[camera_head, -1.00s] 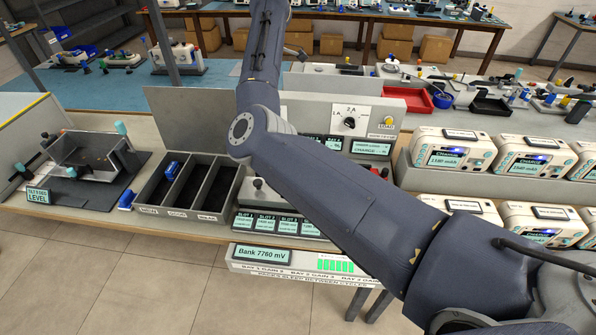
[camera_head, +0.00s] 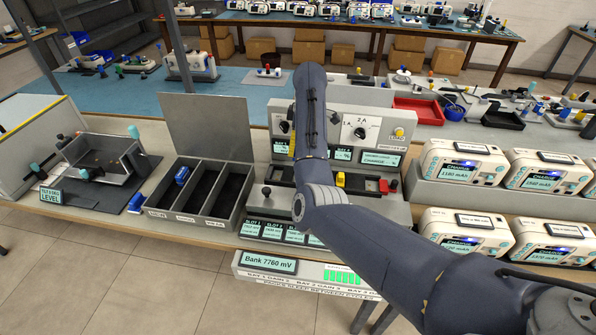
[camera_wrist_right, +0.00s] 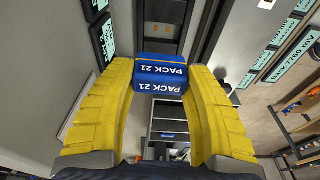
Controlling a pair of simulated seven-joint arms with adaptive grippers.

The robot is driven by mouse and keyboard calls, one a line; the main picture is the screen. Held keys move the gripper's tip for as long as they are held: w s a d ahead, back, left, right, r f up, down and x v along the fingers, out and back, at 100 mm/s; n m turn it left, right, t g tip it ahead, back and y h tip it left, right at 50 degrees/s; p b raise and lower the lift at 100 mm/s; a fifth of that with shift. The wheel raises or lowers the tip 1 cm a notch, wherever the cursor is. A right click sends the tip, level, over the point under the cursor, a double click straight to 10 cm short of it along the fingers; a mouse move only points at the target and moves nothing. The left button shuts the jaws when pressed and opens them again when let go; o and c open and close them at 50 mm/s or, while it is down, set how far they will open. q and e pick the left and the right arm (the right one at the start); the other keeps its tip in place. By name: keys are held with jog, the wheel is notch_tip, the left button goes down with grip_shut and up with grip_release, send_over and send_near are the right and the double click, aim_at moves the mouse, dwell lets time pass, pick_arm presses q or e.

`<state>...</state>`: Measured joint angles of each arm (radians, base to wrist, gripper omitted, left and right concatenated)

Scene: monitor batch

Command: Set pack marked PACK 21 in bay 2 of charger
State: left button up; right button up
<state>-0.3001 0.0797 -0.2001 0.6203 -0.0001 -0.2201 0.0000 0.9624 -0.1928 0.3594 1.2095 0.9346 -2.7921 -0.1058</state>
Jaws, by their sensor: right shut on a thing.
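A blue pack (camera_wrist_right: 160,78) marked PACK 21 sits between the yellow fingers of my right gripper (camera_wrist_right: 162,75) in the right wrist view. The gripper is shut on it. In the head view my right arm covers the pack and most of that gripper. The grey charger (camera_head: 345,116) stands behind and around the arm, with a knob, displays, and a yellow and a red part on its deck. The arm hides part of the charger's deck, so I cannot make out bay 2. My left gripper is not in view.
A grey three-compartment bin (camera_head: 238,205) stands left of the charger, with a blue item (camera_head: 182,175) in its left compartment. A tilt tray (camera_head: 100,153) is farther left. Several cream charging units (camera_head: 462,170) stand at the right. A bank display (camera_head: 268,262) hangs at the front edge.

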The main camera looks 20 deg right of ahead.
jog(key=shift+f, duration=5.3)
jog(key=shift+f, duration=0.2)
jog(key=o, duration=1.2)
jog(key=shift+r, duration=0.15)
jog(key=r, duration=0.6)
jog(key=d+r, duration=0.1)
jog(key=r, duration=0.3)
jog(key=shift+s, duration=0.35)
jog(key=shift+d+r, duration=0.25)
jog(key=shift+r, duration=0.65)
jog(key=shift+s+r, duration=0.1)
